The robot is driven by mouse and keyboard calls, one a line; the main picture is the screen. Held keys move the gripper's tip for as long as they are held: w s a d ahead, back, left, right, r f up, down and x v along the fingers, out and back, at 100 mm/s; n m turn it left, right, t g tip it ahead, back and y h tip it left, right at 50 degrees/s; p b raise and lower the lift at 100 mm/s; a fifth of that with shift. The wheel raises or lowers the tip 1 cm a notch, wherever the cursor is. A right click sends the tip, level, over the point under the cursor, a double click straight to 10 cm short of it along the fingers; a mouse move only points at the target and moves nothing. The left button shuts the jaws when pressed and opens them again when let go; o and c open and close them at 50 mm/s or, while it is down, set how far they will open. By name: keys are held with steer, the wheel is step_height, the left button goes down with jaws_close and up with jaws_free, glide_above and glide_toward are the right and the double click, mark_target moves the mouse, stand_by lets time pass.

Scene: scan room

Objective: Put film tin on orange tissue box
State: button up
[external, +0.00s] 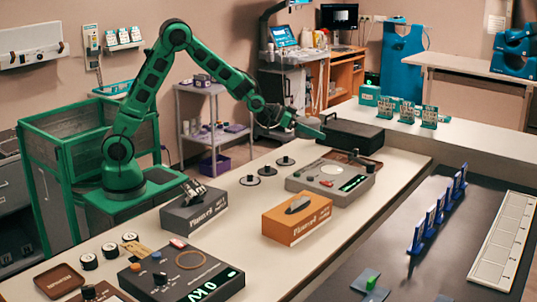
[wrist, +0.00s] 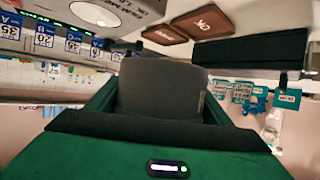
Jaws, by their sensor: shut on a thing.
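My gripper (wrist: 160,95) is shut on a dark grey thing with rounded corners, which I take to be the film tin (wrist: 160,85); it fills the space between the green fingers in the wrist view. In the external view my gripper (external: 318,132) is at the end of the outstretched arm, in front of the black case, and the held tin cannot be made out there. The orange tissue box (external: 285,229) stands on the pale counter, nearer the camera and apart from my gripper. A dark grey tuft shows on its top.
A grey device with a green display (external: 318,184) stands between my gripper and the orange box. A long black case (external: 352,136) is behind. A grey tissue box (external: 190,217) stands to the left. Several black discs (external: 268,171) lie on the counter. Brown trays (wrist: 165,35) show in the wrist view.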

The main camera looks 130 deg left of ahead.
steer(key=w+d+r+m+t+h, duration=0.1)
steer(key=w+d+m+h, duration=0.1)
steer(key=w+d, duration=0.5)
steer(key=w+d+r+m+t+h, duration=0.15)
steer(key=w+d, duration=0.25)
steer(key=d, duration=0.6)
steer(key=m+h, duration=0.5)
glide_above(308, 211)
steer(key=shift+n, duration=0.25)
steer(key=f, duration=0.2)
steer(key=a+f, duration=0.1)
steer(key=f, duration=0.1)
steer(key=shift+s, duration=0.4)
steer(key=shift+w+d+f, duration=0.25)
steer(key=shift+w+d, duration=0.1)
steer(key=shift+d, duration=0.1)
steer(key=shift+f, duration=2)
steer(key=shift+t, duration=0.25)
steer(key=o, duration=1.2)
steer(key=shift+f, duration=0.1)
